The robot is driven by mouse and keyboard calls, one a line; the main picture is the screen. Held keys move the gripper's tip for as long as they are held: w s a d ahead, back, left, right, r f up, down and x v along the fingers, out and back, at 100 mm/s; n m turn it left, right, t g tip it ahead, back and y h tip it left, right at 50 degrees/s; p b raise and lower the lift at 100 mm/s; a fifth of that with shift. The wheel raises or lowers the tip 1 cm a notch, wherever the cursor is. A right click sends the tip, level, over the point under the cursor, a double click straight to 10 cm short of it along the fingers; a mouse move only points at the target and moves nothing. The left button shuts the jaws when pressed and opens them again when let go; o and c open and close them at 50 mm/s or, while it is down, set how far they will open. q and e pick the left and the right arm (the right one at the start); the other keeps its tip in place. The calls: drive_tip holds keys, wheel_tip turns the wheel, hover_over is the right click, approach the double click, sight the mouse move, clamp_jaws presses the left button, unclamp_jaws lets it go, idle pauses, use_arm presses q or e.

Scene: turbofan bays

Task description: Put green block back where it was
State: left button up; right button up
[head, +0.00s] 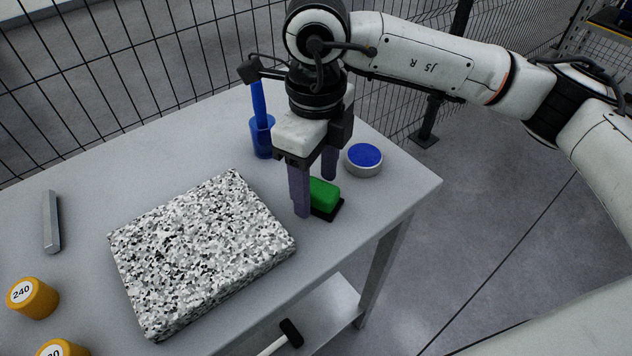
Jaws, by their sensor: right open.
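The green block (323,195) has a black base and sits on the grey table near its right end. My right gripper (315,196) points down over it, with its two purple fingers apart. One finger is at the block's left front and the other stands behind it. The fingers hide part of the block, and I cannot tell whether they touch it. My left gripper is not in view.
A speckled granite slab (200,252) lies left of the block. A round tin with a blue top (363,160) is close on the right. A blue cup (262,138) stands behind. Yellow cylinders (33,297) and a grey bar (51,222) are at left. A wire fence runs behind.

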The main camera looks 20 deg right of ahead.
sight(315, 186)
wheel_tip(315, 186, up, 11)
drive_tip(key=shift+b, duration=0.35)
drive_tip(key=shift+r, duration=0.1)
drive_tip(key=shift+a, duration=0.1)
